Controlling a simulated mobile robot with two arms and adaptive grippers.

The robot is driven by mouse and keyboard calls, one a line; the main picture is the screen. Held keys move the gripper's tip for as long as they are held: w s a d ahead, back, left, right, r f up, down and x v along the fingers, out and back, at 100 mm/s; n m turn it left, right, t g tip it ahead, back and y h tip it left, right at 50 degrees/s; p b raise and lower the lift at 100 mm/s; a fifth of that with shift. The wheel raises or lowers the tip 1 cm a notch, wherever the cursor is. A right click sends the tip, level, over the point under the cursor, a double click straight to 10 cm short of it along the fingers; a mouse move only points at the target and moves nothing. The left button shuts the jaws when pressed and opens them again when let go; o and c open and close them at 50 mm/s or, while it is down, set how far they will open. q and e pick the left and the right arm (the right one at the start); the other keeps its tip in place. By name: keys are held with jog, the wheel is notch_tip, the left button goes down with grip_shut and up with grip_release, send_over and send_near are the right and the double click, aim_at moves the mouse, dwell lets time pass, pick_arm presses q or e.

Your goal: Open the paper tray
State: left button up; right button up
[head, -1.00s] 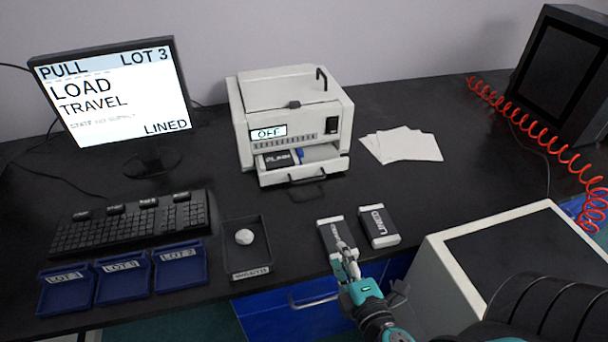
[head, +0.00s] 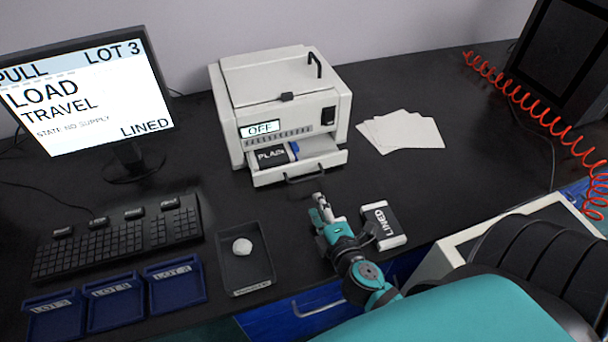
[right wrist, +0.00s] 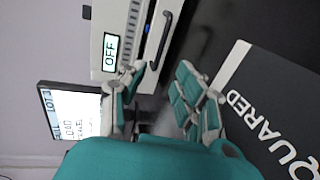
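The paper tray (head: 322,164) sticks out of the front of the white machine (head: 283,95), with a pack marked PLAIN (head: 270,156) and something blue inside. Its dark handle (head: 303,181) shows on the tray front, and also in the right wrist view (right wrist: 159,40). My right gripper (head: 317,203) is just in front of the handle, apart from it. In the right wrist view its fingers (right wrist: 160,78) are spread with nothing between them. My left gripper is not in view.
A dark tray (head: 262,270) holds a white lump. Loose sheets (head: 402,130) lie right of the machine.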

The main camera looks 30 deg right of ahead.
aim_at(304, 179)
jog(key=p+x, duration=0.1)
jog(key=x, duration=0.9)
jog(key=shift+w, duration=0.2)
jog(key=shift+w+d+f, duration=0.2)
jog(key=shift+w, duration=0.35)
grip_shut()
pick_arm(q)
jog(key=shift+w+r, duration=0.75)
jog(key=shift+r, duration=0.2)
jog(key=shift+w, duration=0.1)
